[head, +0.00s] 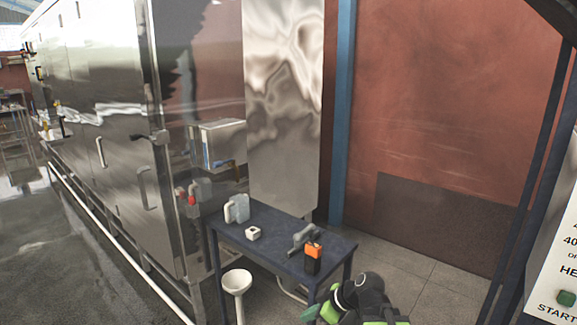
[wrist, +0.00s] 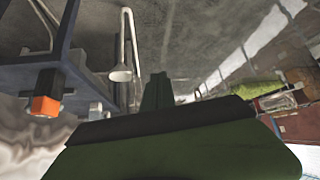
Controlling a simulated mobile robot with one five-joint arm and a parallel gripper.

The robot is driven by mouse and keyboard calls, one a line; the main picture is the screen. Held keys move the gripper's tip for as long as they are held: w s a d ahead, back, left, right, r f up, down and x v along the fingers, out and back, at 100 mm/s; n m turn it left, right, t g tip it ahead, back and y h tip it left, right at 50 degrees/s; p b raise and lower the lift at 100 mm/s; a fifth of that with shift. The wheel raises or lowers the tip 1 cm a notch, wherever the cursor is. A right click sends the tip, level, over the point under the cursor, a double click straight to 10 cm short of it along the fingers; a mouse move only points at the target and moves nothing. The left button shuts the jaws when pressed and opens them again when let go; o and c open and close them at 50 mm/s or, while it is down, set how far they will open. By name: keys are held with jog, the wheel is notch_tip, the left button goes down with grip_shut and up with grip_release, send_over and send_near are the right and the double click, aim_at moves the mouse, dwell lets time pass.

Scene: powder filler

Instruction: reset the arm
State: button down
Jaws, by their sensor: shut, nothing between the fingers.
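My arm shows at the bottom of the head view, black with green parts, in front of the small table's near right corner. My gripper (head: 310,313) points left there, low beside the table's front leg, and is apart from everything around it. In the wrist view my gripper (wrist: 157,78) is dark green, its fingers together and empty. The lower part of the arm is cut off by the head view's bottom edge.
A dark blue table (head: 275,251) holds a grey jug (head: 237,208), a white cube-like piece (head: 253,233), a grey tool (head: 301,238) and an orange-and-black item (head: 313,258). A white funnel-shaped stand (head: 237,283) is in front. Steel cabinets (head: 90,130) line the left.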

jog(key=s+d+f+m+g+h, duration=0.3)
jog(key=s+d+f+m+h, duration=0.3)
jog(key=d+m, duration=0.4)
jog(key=shift+s+d+m+g+h, duration=0.35)
jog(key=shift+s+m+h, duration=0.4)
jog(key=shift+m, duration=0.75)
jog(key=shift+s, duration=0.1)
